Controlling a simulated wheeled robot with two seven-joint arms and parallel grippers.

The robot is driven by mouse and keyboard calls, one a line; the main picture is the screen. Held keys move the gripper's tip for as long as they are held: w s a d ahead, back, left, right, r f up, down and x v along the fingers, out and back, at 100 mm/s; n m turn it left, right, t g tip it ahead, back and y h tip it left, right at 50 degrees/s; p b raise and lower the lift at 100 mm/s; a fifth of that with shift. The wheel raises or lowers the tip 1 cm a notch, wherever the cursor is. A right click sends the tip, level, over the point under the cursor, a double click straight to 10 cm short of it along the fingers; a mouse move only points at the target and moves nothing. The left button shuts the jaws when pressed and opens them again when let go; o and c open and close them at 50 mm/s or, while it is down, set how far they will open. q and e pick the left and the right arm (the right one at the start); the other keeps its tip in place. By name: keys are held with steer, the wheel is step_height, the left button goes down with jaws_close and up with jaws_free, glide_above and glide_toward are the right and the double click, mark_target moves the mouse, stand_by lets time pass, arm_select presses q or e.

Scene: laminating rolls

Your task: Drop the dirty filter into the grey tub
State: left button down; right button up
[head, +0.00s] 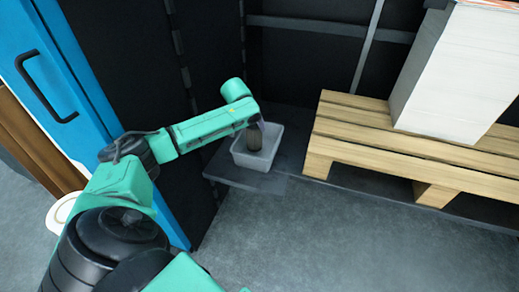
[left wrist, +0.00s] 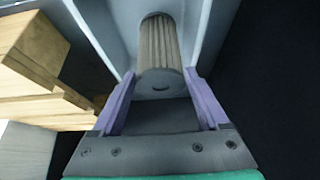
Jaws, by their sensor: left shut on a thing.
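The dirty filter is a brown-grey pleated cylinder (head: 254,137); it also shows in the left wrist view (left wrist: 160,45). My left gripper (head: 258,123) is shut on one end of the filter, with a purple finger on each side in the left wrist view (left wrist: 160,75). The grey tub (head: 266,162) is a small open box below the gripper. The filter hangs over the tub's opening, and its lower end appears within the rim. I cannot tell whether it touches the tub's floor. The tub's walls show around the filter in the left wrist view (left wrist: 213,32). My right gripper is not in view.
The tub stands on a dark low plate (head: 245,181) against black panels. A wooden pallet (head: 375,148) with a tall white paper stack (head: 447,75) is close on the right. A blue door (head: 70,80) is at the left. The grey floor in front is clear.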

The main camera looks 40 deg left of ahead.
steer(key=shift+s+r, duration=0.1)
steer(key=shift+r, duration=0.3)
arm_select(q)
jaws_free()
steer(key=shift+f, duration=0.1)
steer(key=p+v, duration=0.3)
steer(key=v, duration=1.1)
steer(key=shift+r, duration=0.25)
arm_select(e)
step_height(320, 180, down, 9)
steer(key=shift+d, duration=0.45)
arm_select(q)
steer(key=shift+s, duration=0.15)
